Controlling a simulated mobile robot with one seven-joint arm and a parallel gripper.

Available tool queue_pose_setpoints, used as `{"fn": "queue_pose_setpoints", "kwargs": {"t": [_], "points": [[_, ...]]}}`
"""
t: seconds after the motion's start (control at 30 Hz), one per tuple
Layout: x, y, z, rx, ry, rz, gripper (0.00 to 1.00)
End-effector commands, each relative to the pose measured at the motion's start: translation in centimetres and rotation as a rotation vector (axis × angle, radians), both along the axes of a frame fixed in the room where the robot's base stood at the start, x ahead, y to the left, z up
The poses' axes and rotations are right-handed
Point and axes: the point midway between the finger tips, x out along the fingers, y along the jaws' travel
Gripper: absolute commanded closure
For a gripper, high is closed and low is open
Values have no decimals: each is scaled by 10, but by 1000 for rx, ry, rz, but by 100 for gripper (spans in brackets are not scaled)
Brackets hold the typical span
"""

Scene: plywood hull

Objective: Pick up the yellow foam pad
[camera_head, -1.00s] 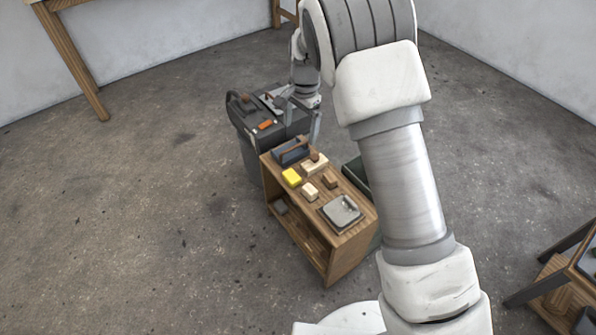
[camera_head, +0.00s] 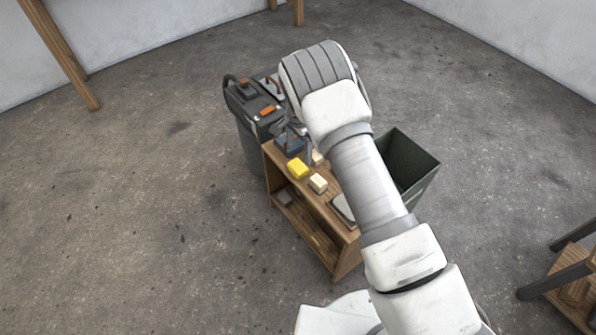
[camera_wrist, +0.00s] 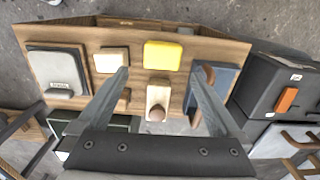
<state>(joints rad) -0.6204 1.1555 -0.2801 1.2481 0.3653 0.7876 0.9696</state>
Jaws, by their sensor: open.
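The yellow foam pad (camera_head: 298,168) lies on top of the small wooden shelf unit (camera_head: 318,227), near its left edge. In the wrist view the yellow foam pad (camera_wrist: 163,55) is near the shelf's far edge, fully visible, ahead of and between the fingers. My gripper (camera_wrist: 160,85) is open with nothing between its fingertips, above the shelf top. In the head view my gripper (camera_head: 300,145) is mostly hidden behind my arm, close to the pad's far side.
A cream block (camera_head: 318,183) lies beside the pad. A dark toolbox (camera_head: 252,100) and green bin (camera_head: 408,165) stand close by.

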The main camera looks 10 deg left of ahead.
Motion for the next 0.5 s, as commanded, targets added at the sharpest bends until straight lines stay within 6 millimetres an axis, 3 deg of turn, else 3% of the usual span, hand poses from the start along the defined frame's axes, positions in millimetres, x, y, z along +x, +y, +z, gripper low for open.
{"fn": "queue_pose_setpoints", "kwargs": {"t": [0.03, 0.13, 0.5], "points": [[0, 0, -15, -1, 1, 0, 0], [0, 0, -30, -1, 1, 1, 0], [1, 1, -57, 0, 0, 0, 0]]}}
